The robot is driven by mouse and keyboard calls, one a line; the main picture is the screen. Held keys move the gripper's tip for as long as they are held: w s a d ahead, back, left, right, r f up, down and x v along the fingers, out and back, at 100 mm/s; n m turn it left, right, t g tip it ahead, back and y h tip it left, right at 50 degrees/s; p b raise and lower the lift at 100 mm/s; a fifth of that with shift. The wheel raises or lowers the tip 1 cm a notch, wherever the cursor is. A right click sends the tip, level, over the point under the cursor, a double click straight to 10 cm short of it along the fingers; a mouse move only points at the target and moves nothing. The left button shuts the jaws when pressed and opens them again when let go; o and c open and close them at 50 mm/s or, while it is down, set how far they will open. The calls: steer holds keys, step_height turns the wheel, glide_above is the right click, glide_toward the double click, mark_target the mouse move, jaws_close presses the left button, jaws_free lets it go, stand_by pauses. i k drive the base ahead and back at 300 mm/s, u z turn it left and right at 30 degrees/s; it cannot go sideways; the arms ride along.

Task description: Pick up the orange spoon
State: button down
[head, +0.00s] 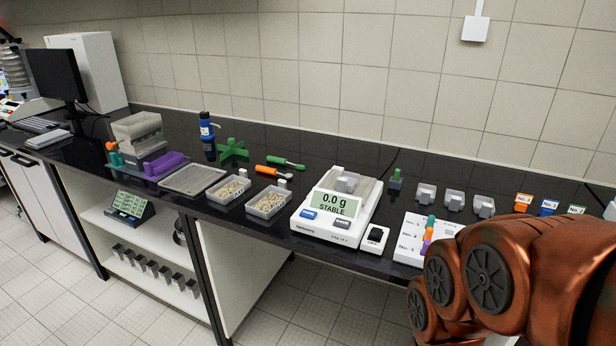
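The orange spoon (272,171) lies on the black bench top, left of the white balance and behind two small trays of pale pieces. A green spoon (286,163) lies just behind it, close by. My copper-coloured arm fills the lower right of the head view. My gripper is not visible in this view.
The balance (325,229) reads 0.0 g and stands right of the spoons. Trays (231,189) and (268,202) with pale pieces sit in front. A green cross-shaped holder (233,149) and a blue bottle (207,137) stand to the left. The tiled wall rises behind.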

mark_target(260, 168)
steer(key=u, duration=0.4)
steer(key=i, duration=1.1)
steer(key=u, duration=0.8)
steer(key=i, duration=0.55)
steer(key=u, duration=0.25)
